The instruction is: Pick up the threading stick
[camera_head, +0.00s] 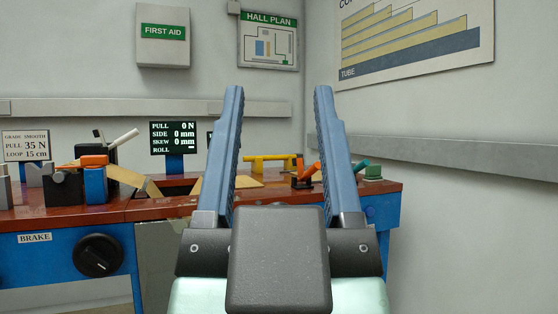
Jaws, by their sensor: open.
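My gripper (278,92) is in the foreground, its two long blue fingers upright and wide apart with nothing between them but the view of the wall and bench behind. I cannot tell for sure which thing is the threading stick. A yellow bar (272,158) lies raised at the back of the bench, seen between the fingers and well beyond them. An orange-handled piece (308,172) is near the right finger, which partly hides that area. A short teal rod (361,165) leans just right of the right finger. A pale stick (125,137) tilts up at the left.
The red-brown bench top (110,213) runs across behind my gripper. A BRAKE knob (97,255) is on the blue front. The floor at right is clear.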

